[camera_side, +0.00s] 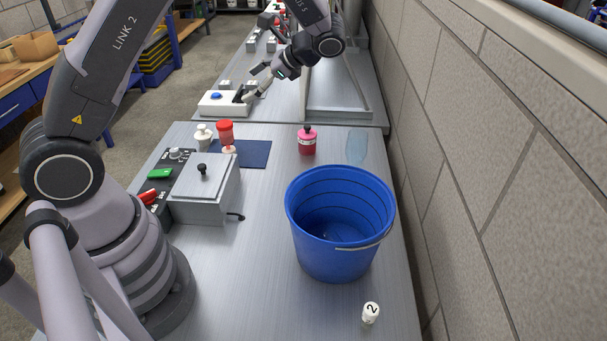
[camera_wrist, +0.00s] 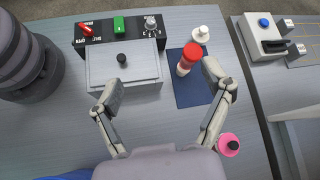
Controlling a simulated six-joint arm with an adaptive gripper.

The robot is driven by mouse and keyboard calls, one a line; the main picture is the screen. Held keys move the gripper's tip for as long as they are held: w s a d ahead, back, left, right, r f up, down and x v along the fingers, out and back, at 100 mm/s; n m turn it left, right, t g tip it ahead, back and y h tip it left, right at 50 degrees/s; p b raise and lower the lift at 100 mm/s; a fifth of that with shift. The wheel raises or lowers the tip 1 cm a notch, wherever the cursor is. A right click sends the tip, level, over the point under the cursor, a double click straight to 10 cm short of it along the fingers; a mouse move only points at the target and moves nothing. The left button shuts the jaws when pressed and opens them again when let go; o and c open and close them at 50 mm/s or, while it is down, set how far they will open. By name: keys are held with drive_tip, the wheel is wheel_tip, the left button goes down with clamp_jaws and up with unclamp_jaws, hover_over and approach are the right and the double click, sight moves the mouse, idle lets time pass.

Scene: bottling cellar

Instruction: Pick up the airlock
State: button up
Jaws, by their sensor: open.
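The item that looks like the airlock, with a red top and pale lower part, stands on the dark blue mat beyond the grey box, in the side view (camera_side: 225,131). It also shows in the wrist view (camera_wrist: 190,56), left of the right fingertip. My gripper (camera_wrist: 161,78) is open and empty, its fingers wide apart above the bench. In the side view my gripper (camera_side: 257,82) hangs high, in line with the far bench. It appears well above the airlock and not touching it.
A small white item (camera_side: 203,138) stands close beside the airlock. A grey lidded box (camera_side: 203,192) stands nearer. A pink bottle (camera_side: 307,143) and blue bucket (camera_side: 343,265) are to the right. Open bench lies between box and bucket.

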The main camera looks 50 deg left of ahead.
drive_tip(key=w+a+f+m+g+y, duration=0.1)
drive_tip(key=w+f+m+y, duration=0.1)
drive_tip(key=f, duration=0.4)
drive_tip(key=w+a+f+m+y, duration=0.1)
drive_tip(key=w+f+m+y, duration=0.15)
drive_tip(key=f, duration=0.35)
drive_tip(key=m+y, duration=0.2)
drive_tip(key=y, duration=0.1)
approach(231, 130)
drive_tip(key=shift+s+d+f, duration=0.15)
drive_tip(key=shift+d+f, duration=0.4)
drive_tip(key=shift+d, duration=0.4)
drive_tip(key=shift+s+a+f, duration=0.1)
drive_tip(key=shift+s+a, duration=0.05)
drive_tip(key=shift+a, duration=0.15)
drive_tip(key=x, duration=0.7)
drive_tip(key=shift+a, duration=0.45)
drive_tip(key=a, duration=0.2)
drive_tip(key=s+a+r, duration=0.1)
drive_tip(key=a, duration=0.1)
drive_tip(key=shift+r, duration=0.1)
drive_tip(key=shift+s+a, duration=0.15)
drive_tip(key=shift+a, duration=0.45)
drive_tip(key=c, duration=1.3)
